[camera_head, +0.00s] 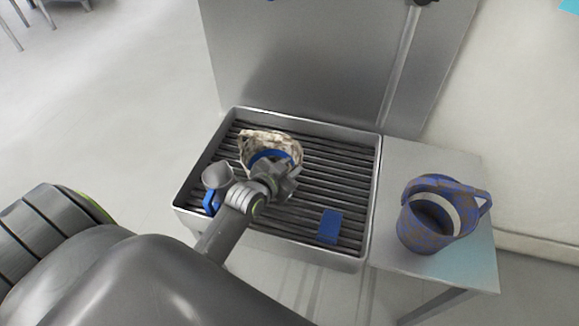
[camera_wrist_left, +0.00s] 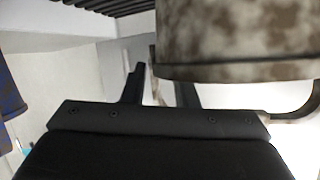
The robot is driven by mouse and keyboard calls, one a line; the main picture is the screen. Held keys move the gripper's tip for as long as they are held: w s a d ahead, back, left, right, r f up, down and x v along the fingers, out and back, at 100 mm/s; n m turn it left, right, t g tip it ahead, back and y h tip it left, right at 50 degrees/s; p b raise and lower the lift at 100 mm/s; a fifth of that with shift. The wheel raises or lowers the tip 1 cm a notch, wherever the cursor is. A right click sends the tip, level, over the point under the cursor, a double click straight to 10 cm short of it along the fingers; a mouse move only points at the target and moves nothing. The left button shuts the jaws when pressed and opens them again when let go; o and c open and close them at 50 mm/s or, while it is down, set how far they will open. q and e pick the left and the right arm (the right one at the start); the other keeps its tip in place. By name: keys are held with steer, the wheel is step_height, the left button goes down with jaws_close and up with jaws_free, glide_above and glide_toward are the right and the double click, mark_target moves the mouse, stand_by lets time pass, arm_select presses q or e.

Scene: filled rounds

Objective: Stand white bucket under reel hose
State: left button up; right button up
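A mottled off-white and brown bucket (camera_head: 285,141) with a blue band inside stands on or just above the slatted drain basin (camera_head: 374,190). My left gripper (camera_head: 273,172) is at its near side and hides part of it. In the left wrist view the bucket (camera_wrist_left: 235,35) fills the upper right and covers part of one finger. The fingers (camera_wrist_left: 155,88) stand apart there, with a thin pale strip between or behind them; no firm grip shows. My right gripper is not in view.
A blue and brown mottled jug (camera_head: 422,236) stands on the side table (camera_head: 400,160) at the right.

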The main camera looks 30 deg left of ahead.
arm_select(q)
steer(key=shift+s, duration=0.1)
steer(key=shift+s+r, duration=0.15)
steer(key=shift+s, duration=0.1)
steer(key=v, duration=1.1)
steer(key=shift+s, duration=0.1)
